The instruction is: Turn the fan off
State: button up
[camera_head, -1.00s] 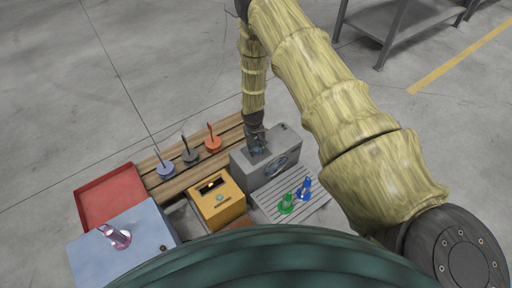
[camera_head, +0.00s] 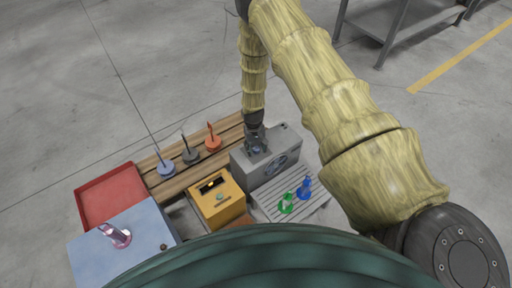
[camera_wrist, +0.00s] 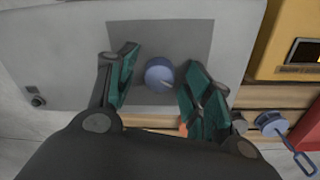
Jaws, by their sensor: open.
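My gripper (camera_head: 257,148) is above the box top, pointing down. In the wrist view my gripper (camera_wrist: 157,68) is open, with one green-padded finger on each side of the knob. I see gaps between the fingers and the knob. I cannot tell how far above the top the fingertips are.
A yellow box (camera_head: 217,205) with a dark window stands left of the fan. A slatted stand with green (camera_head: 287,203) and blue (camera_head: 304,188) objects is at the right. Several ringed weights stand on wooden planks behind. A small dark fitting (camera_wrist: 36,98) sits on the box top.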

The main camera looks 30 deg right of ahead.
aim_at(255, 149)
jog(key=shift+r, duration=0.15)
notch_tip(255, 149, up, 12)
jog(key=shift+a, duration=0.3)
jog(key=shift+f, duration=0.25)
dwell(0.4)
jog(key=s+a+f, duration=0.3)
jog(key=s, duration=0.8)
jog(key=s+a+f+n, duration=0.1)
jog(key=s+a+f, duration=0.15)
jog(key=s, duration=0.85)
jog(key=s+a+f, duration=0.3)
jog(key=s+a, duration=0.1)
jog(key=s, duration=0.7)
jog(key=s+a+r, duration=0.1)
jog(key=s+r, duration=0.2)
jog(key=s, duration=0.4)
notch_tip(255, 149, up, 16)
jog(key=p, duration=1.6)
jog(key=shift+w+n+y+p, duration=0.3)
